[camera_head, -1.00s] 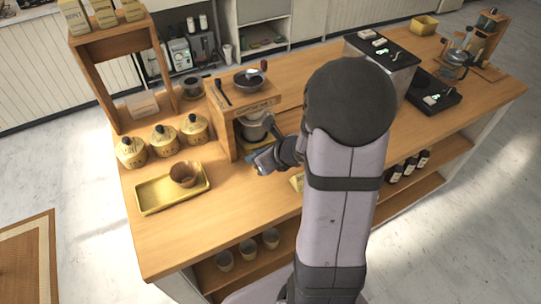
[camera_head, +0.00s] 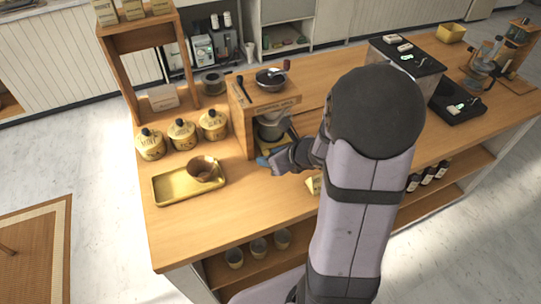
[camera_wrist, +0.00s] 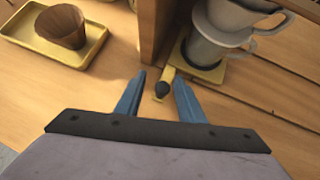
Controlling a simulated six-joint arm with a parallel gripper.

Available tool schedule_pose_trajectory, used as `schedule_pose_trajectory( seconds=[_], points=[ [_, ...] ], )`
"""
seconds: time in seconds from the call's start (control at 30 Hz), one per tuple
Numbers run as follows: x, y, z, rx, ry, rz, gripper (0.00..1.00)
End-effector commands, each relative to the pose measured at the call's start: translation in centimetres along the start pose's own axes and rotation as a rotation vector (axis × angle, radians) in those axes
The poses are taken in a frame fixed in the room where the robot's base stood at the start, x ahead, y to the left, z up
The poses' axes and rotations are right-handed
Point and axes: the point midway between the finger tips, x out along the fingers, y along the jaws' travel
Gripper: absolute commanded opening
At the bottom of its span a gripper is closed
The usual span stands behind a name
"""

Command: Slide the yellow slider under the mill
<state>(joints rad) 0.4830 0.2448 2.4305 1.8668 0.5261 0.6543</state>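The mill (camera_head: 270,107) is a wooden stand with a dark bowl and crank on top; its wooden side post (camera_wrist: 158,28) shows in the wrist view. The yellow slider (camera_wrist: 207,73) lies at the mill's base, partly under its frame, with a pale grey cup (camera_wrist: 205,50) and a second vessel on top standing on it. A narrow yellow tab with a dark knob (camera_wrist: 162,89) sticks out toward me. My gripper (camera_wrist: 158,92) is open, its blue fingers on either side of the knob with small gaps. In the head view my gripper (camera_head: 265,162) is just in front of the mill.
A yellow tray (camera_wrist: 25,45) with a brown cup (camera_wrist: 60,27) lies to the left. Several yellow lidded jars (camera_head: 182,136) stand behind it. A small yellow object (camera_head: 313,186) is partly hidden by my arm. Bare counter lies in front of the mill.

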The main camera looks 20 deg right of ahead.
Motion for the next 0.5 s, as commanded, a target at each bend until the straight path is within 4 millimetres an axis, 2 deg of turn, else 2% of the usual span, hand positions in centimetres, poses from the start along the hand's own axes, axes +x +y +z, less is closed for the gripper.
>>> schedule_pose_trajectory(
  seconds=[0.5],
  points=[
    [-6.2,0.0,0.2,-0.001,-0.003,-0.001,0.35]
  ],
)
